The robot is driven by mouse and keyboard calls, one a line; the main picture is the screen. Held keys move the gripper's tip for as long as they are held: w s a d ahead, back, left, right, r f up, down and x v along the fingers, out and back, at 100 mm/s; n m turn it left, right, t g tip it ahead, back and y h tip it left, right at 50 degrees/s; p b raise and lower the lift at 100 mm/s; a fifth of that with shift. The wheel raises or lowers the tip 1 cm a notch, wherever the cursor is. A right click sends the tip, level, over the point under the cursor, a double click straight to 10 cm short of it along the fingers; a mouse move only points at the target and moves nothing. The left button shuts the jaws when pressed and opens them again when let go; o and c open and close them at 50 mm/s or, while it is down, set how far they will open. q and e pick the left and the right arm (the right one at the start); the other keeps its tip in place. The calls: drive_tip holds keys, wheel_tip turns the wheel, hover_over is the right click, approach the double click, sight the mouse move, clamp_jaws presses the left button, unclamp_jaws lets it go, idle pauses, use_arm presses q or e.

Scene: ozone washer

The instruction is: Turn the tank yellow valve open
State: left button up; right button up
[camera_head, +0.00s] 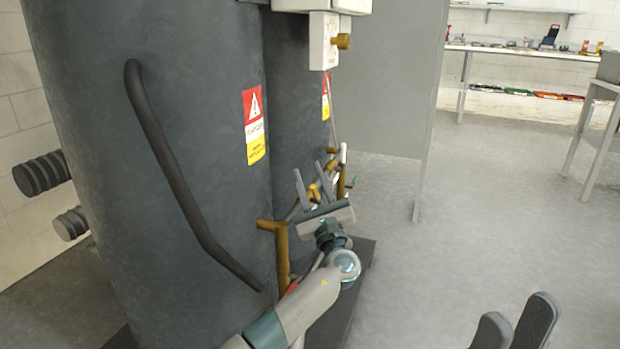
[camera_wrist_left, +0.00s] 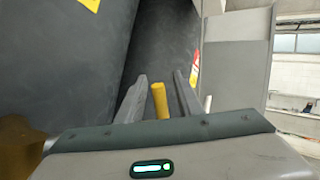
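The large dark grey tank (camera_head: 200,120) fills the left of the head view, with a second grey tank (camera_head: 293,90) behind it. My left gripper (camera_head: 312,182) is low beside the tanks, its fingers open and apart. A yellow valve handle (camera_wrist_left: 159,101) stands between these fingers in the left wrist view, with gaps visible on both sides. In the head view the yellow handle (camera_head: 313,191) is small and partly hidden by the gripper. My right gripper (camera_head: 515,325) shows at the bottom right, its two dark fingers apart and empty.
A brass-yellow pipe (camera_head: 281,250) rises beside my left wrist. A black curved hose (camera_head: 180,180) runs down the near tank. A grey panel (camera_head: 385,80) stands behind. Open floor (camera_head: 460,220) lies right, with shelves (camera_head: 530,50) at the back.

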use_arm(q)
drive_tip(key=p+v, duration=0.3)
drive_tip(key=v, duration=1.4)
drive_tip(key=shift+s, duration=0.15)
drive_tip(key=shift+d+f, duration=0.1)
